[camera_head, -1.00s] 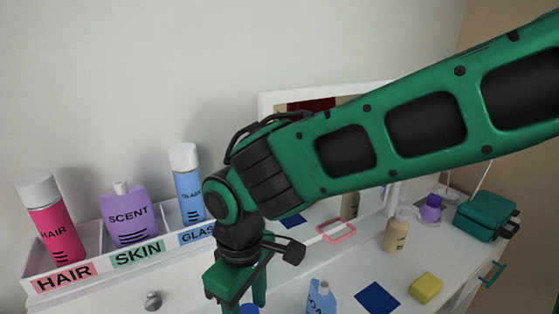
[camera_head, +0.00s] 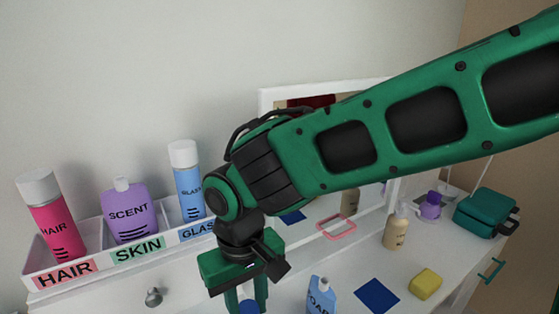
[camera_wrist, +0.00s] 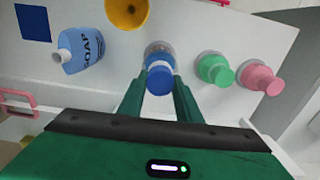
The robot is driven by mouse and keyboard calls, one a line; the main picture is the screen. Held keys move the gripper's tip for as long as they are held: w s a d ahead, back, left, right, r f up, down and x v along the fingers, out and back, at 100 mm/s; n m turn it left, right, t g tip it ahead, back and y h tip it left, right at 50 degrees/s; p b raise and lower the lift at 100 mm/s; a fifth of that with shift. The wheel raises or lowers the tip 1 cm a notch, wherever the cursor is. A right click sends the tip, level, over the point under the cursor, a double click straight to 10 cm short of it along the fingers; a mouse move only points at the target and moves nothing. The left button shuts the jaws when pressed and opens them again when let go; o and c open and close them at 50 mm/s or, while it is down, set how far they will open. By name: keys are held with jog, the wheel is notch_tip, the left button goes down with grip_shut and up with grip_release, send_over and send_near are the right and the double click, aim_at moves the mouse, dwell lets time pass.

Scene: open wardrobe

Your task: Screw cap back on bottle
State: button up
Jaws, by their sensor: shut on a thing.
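My gripper (camera_wrist: 160,88) points down over the dresser top, with its two green fingers on either side of a round blue cap (camera_wrist: 160,80). It is shut on the cap. A pale, partly see-through bottle (camera_wrist: 158,50) shows just beyond the cap in the wrist view. The cap appears to sit over the bottle, but I cannot tell whether it is seated or threaded. In the head view my gripper (camera_head: 242,297) is at the bottom edge, with blue showing low between the fingers; the bottle's lower part is out of frame.
A green-topped bottle (camera_wrist: 218,71) and a pink-topped one (camera_wrist: 262,80) stand close on the right in the wrist view. A blue SOAP bottle (camera_wrist: 80,50) and an orange-yellow round container (camera_wrist: 127,10) are on the left. A yellow block (camera_head: 425,283) lies at right.

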jog(key=m, duration=0.5)
jog(key=shift+m, duration=0.3)
jog(key=m, duration=0.6)
jog(key=o, duration=1.2)
jog(key=shift+c, duration=0.4)
